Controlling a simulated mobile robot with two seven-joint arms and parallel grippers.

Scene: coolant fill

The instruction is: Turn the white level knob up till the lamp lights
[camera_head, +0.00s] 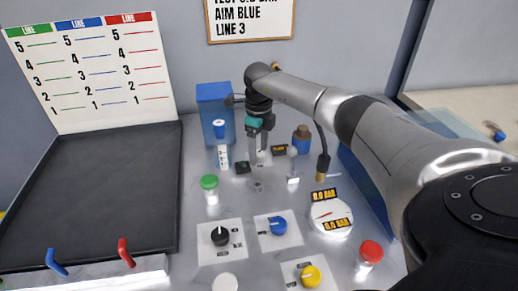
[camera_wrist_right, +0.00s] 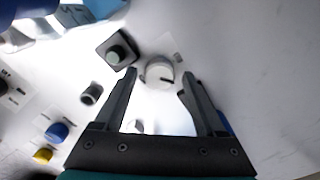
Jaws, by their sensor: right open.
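My right gripper (camera_head: 258,158) reaches down over the back of the panel, its two fingers apart. In the right wrist view the open fingers (camera_wrist_right: 158,80) stand on either side of a round white knob (camera_wrist_right: 159,70) with a dark mark at its edge. The knob sits between the fingertips with room on both sides, and I see no contact. In the head view the fingers mostly hide this knob. A small grey ball on a stand (camera_head: 292,151) is right of the gripper; I cannot tell whether it is the lamp. My left gripper is out of view.
In front are black (camera_head: 220,236), blue (camera_head: 278,226) and yellow (camera_head: 310,276) knobs and a gauge (camera_head: 331,217). The dark mat (camera_head: 100,195) is clear.

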